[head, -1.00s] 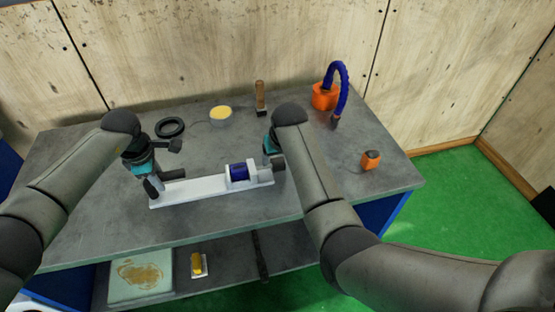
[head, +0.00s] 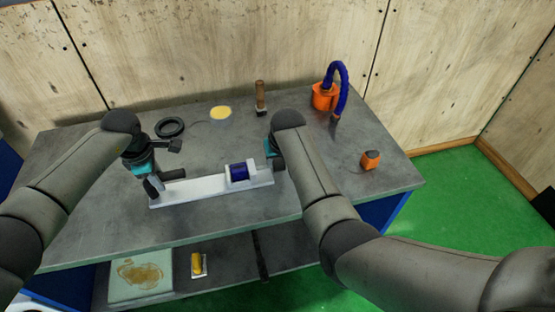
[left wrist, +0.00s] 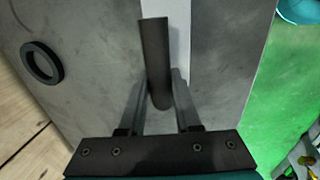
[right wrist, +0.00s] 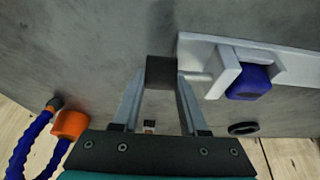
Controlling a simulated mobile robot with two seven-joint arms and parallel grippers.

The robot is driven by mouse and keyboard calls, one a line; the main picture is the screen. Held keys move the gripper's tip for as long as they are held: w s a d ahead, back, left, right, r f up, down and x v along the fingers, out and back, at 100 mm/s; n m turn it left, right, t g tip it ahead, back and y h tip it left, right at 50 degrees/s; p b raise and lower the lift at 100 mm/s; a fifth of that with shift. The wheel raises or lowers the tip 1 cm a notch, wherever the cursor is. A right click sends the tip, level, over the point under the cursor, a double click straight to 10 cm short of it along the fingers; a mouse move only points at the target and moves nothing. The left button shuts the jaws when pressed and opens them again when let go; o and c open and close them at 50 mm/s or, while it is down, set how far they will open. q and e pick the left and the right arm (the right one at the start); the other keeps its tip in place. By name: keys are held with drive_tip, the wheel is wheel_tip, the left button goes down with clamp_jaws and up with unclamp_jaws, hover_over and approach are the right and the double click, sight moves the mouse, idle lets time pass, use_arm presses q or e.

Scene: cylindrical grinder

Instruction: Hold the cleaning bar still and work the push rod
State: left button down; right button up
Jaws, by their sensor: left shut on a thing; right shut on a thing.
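The dark grey cleaning bar (head: 174,174) is at the left end of the white base (head: 205,190). My left gripper (head: 153,184) is shut on it; in the left wrist view the bar (left wrist: 154,62) lies between the fingertips (left wrist: 155,85). At the base's right end, a white block holds a blue part (head: 239,172), also seen in the right wrist view (right wrist: 249,82). The push rod's dark end (right wrist: 160,71) is between my right gripper's fingertips (right wrist: 160,85), which are shut on it close beside the white block. In the head view my right gripper (head: 276,162) partly hides that end.
A black ring (head: 170,127), a yellow disc (head: 220,112) and a wooden-handled tool (head: 260,97) are at the back of the table. An orange container with a blue hose (head: 324,97) and a small orange object (head: 370,160) stand to the right. The front edge is clear.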

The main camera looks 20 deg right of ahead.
clamp_jaws()
drive_tip(key=shift+a, duration=0.15)
idle(0.8)
